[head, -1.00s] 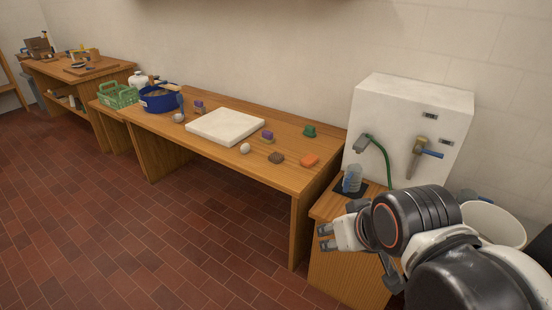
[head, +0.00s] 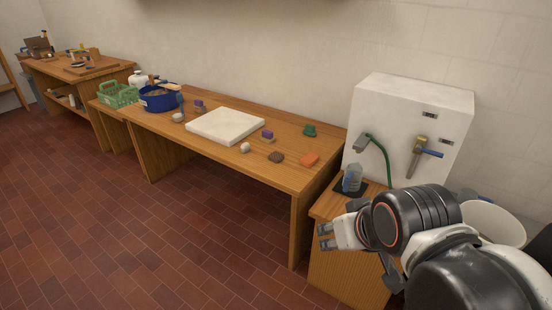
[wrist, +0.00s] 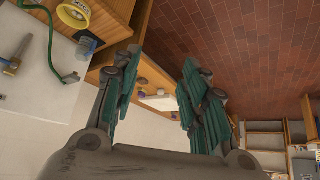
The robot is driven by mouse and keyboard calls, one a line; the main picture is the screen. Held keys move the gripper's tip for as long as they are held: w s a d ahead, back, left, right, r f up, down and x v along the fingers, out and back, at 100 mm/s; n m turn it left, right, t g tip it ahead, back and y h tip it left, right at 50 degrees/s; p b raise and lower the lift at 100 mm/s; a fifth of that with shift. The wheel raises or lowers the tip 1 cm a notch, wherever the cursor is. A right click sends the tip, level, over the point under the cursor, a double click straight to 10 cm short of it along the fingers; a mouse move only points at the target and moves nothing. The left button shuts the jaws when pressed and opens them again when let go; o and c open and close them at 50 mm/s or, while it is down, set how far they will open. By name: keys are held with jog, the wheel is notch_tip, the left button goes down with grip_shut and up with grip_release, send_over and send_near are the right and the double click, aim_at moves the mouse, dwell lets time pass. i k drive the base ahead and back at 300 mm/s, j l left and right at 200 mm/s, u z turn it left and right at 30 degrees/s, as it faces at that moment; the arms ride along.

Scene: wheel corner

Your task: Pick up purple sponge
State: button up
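Two small purple pieces stand on the long wooden table in the head view. One purple piece (head: 267,134) is just right of the white slab, and the other purple piece (head: 199,104) is beyond its left end. Both are too small to tell which is a sponge. My gripper (head: 326,236) is in front of the table's right end, well apart from both pieces. In the wrist view my gripper (wrist: 158,88) has its green-padded fingers spread with nothing between them.
The table holds a white slab (head: 226,126), blue tub (head: 158,99), green basket (head: 119,96), orange block (head: 309,160), brown block (head: 276,157), green piece (head: 310,130) and white ball (head: 245,148). A clear cup (head: 352,178) stands near my gripper. The tiled floor (head: 170,230) is clear.

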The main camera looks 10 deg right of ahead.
aim_at(267, 137)
jog(key=i, duration=1.85)
